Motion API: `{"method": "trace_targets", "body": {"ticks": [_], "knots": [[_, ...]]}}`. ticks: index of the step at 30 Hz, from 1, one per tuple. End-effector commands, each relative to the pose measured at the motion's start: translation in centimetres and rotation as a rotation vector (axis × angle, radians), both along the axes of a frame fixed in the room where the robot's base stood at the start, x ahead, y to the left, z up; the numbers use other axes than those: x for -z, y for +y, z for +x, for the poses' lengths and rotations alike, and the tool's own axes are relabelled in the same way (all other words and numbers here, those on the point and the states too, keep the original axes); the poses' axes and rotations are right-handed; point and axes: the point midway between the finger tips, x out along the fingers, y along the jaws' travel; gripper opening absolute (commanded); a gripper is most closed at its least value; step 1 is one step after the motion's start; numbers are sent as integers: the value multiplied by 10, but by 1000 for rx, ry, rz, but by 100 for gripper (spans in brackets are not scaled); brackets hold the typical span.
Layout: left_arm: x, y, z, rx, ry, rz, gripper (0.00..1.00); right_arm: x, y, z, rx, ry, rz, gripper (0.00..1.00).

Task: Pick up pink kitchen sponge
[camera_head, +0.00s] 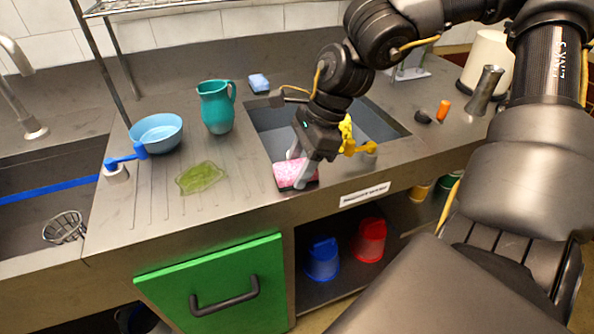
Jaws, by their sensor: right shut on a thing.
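The pink kitchen sponge (287,176) has a dark underside and is at the front edge of the sunken grey basin, on the steel counter. My right gripper (299,172) reaches down over it from the upper right and is shut on it. The fingers cover part of the sponge's right side and top. I cannot tell whether the sponge touches the counter or is slightly raised. My left gripper is not in view.
A teal jug (217,107), a light blue bowl (157,132) and a green cloth (200,177) are left of the basin. A blue sponge (259,83) lies behind it. A yellow object (350,140) is right of my gripper. A green cabinet door (215,290) is below.

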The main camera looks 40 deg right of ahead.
Motion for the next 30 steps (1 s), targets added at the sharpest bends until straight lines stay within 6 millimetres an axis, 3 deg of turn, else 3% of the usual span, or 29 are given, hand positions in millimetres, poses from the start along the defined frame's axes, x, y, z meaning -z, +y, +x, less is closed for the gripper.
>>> {"method": "trace_targets", "body": {"ticks": [7,15,21,30], "knots": [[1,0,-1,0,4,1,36,-10,0,1,0,-2,0,23],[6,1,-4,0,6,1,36,-63,0,1,1,-5,-1,23],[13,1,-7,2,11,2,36,-92,0,0,1,-2,-1,23],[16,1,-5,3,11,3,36,-100,0,0,1,1,1,23]]}}
